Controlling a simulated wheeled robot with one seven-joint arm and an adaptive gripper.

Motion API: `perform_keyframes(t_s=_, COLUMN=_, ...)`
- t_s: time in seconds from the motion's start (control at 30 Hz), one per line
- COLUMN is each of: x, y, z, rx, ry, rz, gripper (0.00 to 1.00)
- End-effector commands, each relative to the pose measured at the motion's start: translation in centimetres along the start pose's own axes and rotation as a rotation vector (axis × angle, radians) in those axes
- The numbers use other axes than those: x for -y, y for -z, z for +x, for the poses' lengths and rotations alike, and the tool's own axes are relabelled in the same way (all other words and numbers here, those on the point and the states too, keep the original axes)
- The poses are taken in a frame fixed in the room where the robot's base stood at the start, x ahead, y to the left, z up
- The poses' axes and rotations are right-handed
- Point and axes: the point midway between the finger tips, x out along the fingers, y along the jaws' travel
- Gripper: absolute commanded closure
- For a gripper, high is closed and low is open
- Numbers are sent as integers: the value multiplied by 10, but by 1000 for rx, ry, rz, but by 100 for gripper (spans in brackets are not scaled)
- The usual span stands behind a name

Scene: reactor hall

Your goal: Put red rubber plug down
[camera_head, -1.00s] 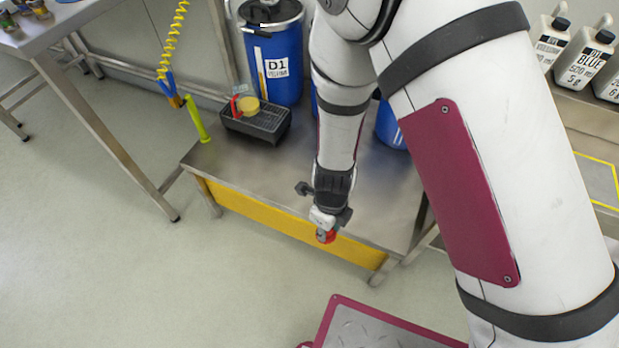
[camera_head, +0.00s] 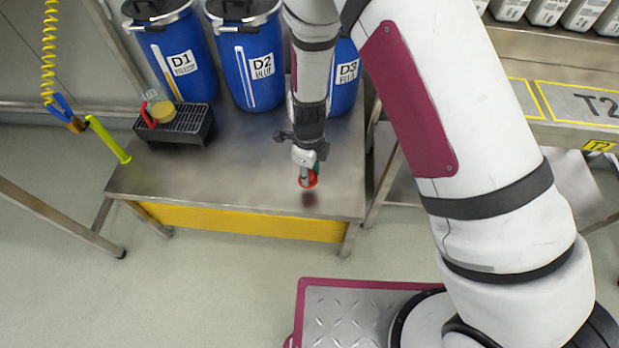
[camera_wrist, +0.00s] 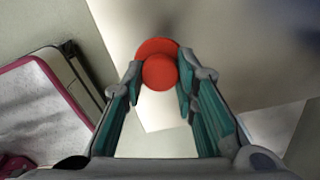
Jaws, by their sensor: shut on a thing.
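The red rubber plug (camera_head: 310,180) is between the fingertips of my gripper (camera_head: 305,168), which is shut on it. In the wrist view the plug (camera_wrist: 158,62) shows as a wide red disc with a smaller round part nearer the camera, between the two green-padded fingers of my gripper (camera_wrist: 160,88). My gripper points down over the front right part of the steel bench (camera_head: 240,185). A dark reddish patch shows on the bench top just below the plug. I cannot tell whether the plug touches the bench.
Blue drums D1 (camera_head: 180,55), D2 (camera_head: 245,65) and D3 (camera_head: 346,75) stand along the back. A black grated tray (camera_head: 185,125) with a yellow round item (camera_head: 163,112) sits at the back left. A green handle (camera_head: 108,140) hangs by the left edge. The bench's front middle is clear.

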Motion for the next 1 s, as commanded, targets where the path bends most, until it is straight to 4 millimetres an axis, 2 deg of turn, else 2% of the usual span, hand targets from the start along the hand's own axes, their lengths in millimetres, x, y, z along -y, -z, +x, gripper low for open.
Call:
perform_keyframes(t_s=0.17, x=8, y=2, z=4, rx=-1, ry=0, rz=-1, gripper=97)
perform_keyframes(t_s=0.43, x=8, y=1, z=36, rx=0, ry=-1, rz=-1, gripper=97)
perform_keyframes(t_s=0.8, x=7, y=1, z=39, rx=0, ry=0, rz=-2, gripper=97)
perform_keyframes(t_s=0.83, x=7, y=1, z=39, rx=0, ry=0, rz=-2, gripper=69)
perform_keyframes(t_s=0.9, x=7, y=1, z=38, rx=0, ry=0, rz=-2, gripper=53)
perform_keyframes(t_s=1.0, x=7, y=1, z=38, rx=0, ry=0, rz=-1, gripper=53)
